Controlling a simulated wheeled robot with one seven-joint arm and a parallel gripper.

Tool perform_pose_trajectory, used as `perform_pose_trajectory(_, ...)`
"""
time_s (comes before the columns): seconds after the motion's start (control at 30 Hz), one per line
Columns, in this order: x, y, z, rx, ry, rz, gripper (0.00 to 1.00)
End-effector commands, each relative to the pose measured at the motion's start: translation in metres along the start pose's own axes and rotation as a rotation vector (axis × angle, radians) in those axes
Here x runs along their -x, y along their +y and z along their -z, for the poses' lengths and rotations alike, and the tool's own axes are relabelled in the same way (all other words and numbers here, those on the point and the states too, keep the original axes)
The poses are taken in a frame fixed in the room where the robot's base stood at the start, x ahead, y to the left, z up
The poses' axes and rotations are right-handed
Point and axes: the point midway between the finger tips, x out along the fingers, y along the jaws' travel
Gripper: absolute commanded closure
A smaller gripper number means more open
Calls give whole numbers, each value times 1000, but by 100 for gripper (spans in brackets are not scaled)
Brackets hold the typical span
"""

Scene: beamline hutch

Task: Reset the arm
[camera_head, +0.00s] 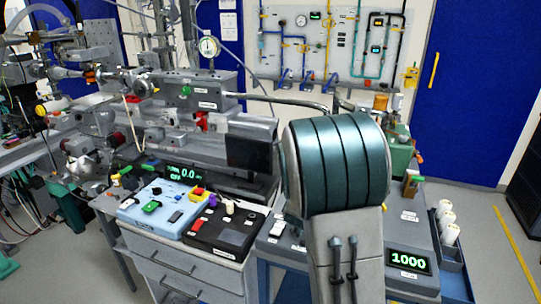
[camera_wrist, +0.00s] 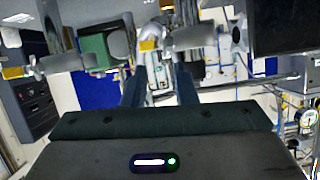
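My arm (camera_head: 338,170) fills the middle right of the head view as a large teal and grey link, bent upward. My gripper does not show in the head view. In the wrist view my gripper (camera_wrist: 159,76) shows as two dark fingers standing apart above a dark palm (camera_wrist: 150,145) with a small lit strip. It looks open, and I see nothing held between the fingers. Pale equipment shows beyond the gap.
A bench holds a blue control box (camera_head: 150,208), a black control box (camera_head: 226,230) and metal beamline equipment (camera_head: 180,95). A display reading 1000 (camera_head: 409,262) and white cylinders (camera_head: 447,226) stand right of my arm. A blue door (camera_head: 480,100) is behind.

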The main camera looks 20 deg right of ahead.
Motion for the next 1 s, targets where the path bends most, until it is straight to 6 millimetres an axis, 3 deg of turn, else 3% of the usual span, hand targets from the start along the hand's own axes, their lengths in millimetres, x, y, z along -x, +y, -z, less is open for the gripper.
perform_pose_trajectory(0.13,8,-5,0,-6,-33,29,75)
perform_pose_trajectory(0.27,36,-21,-5,-7,-144,125,75)
perform_pose_trajectory(0.43,103,-43,-20,48,-354,293,75)
perform_pose_trajectory(0.57,162,-45,-34,136,-506,386,75)
perform_pose_trajectory(0.8,266,-10,-66,358,-751,441,75)
perform_pose_trajectory(1.0,319,29,-83,502,-876,394,75)
